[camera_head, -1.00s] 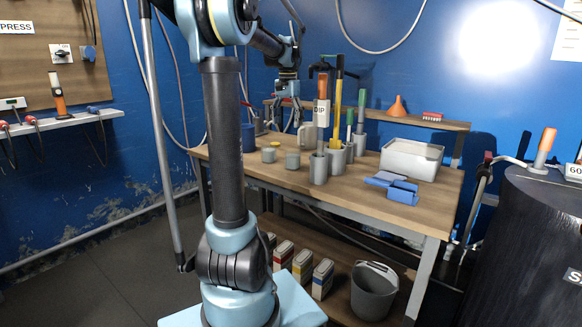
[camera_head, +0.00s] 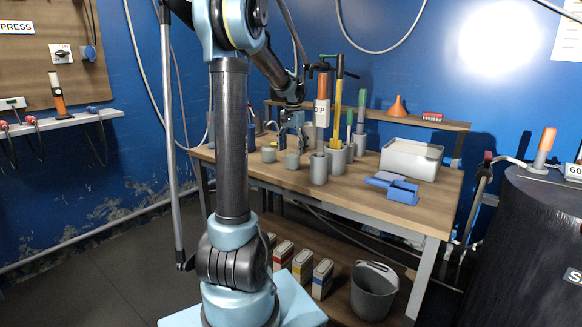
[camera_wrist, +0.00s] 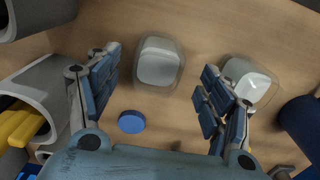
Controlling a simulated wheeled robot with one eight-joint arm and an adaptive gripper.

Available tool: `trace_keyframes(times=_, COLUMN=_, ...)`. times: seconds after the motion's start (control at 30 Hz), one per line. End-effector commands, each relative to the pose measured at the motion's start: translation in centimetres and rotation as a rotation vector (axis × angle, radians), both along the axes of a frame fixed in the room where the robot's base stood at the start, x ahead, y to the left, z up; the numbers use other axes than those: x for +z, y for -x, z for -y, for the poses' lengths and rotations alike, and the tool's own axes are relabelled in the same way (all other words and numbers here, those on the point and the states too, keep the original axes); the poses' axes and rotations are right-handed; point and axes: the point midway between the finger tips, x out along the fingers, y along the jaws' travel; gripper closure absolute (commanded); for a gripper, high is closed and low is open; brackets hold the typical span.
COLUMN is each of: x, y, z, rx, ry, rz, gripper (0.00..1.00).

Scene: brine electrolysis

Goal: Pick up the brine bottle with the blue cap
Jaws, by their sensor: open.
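My gripper (camera_head: 291,138) is low over the back left of the workbench, beside the small cups. In the wrist view it is open (camera_wrist: 159,78), with its two blue-padded fingers wide apart and nothing gripped. A round blue cap (camera_wrist: 131,122) shows from above between the fingers, nearer the left one. I cannot tell whether a bottle body is under it. No brine bottle can be made out in the head view, where my gripper covers that part of the bench.
Two small pale cups stand close by: one (camera_wrist: 158,62) shows between the fingers, the other (camera_wrist: 248,85) beside the right finger. Grey cylinders (camera_wrist: 45,85) are at left, and a dark blue container (camera_wrist: 302,122) at right. A white tray (camera_head: 411,161) stands on the workbench (camera_head: 340,193).

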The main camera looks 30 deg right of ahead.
Motion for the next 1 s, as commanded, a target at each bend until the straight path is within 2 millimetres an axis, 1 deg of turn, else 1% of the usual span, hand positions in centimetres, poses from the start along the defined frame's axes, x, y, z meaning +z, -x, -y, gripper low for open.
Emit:
trace_keyframes(times=0.17, x=-0.9, y=0.0, z=0.0, rx=0.000, ry=0.000, rz=0.000, gripper=0.27)
trace_keyframes(times=0.4, x=-4.1, y=0.1, z=0.3, rx=0.000, ry=0.000, rz=0.000, gripper=0.27)
trace_keyframes(times=0.5, x=-5.0, y=0.1, z=0.3, rx=0.000, ry=0.000, rz=0.000, gripper=0.27)
trace_keyframes(times=0.63, x=-5.5, y=0.1, z=0.3, rx=0.000, ry=0.000, rz=0.000, gripper=0.27)
trace_keyframes(times=0.83, x=-5.5, y=0.1, z=0.3, rx=0.000, ry=0.000, rz=0.000, gripper=0.27)
trace_keyframes(times=0.87, x=-5.5, y=0.1, z=0.3, rx=0.000, ry=0.000, rz=0.000, gripper=0.33)
trace_keyframes(times=0.9, x=-5.5, y=0.1, z=0.3, rx=0.000, ry=0.000, rz=0.000, gripper=0.43)
trace_keyframes(times=0.97, x=-5.5, y=0.1, z=0.3, rx=0.000, ry=0.000, rz=0.000, gripper=0.56)
trace_keyframes(times=1.0, x=-5.5, y=0.1, z=0.3, rx=0.000, ry=0.000, rz=0.000, gripper=0.65)
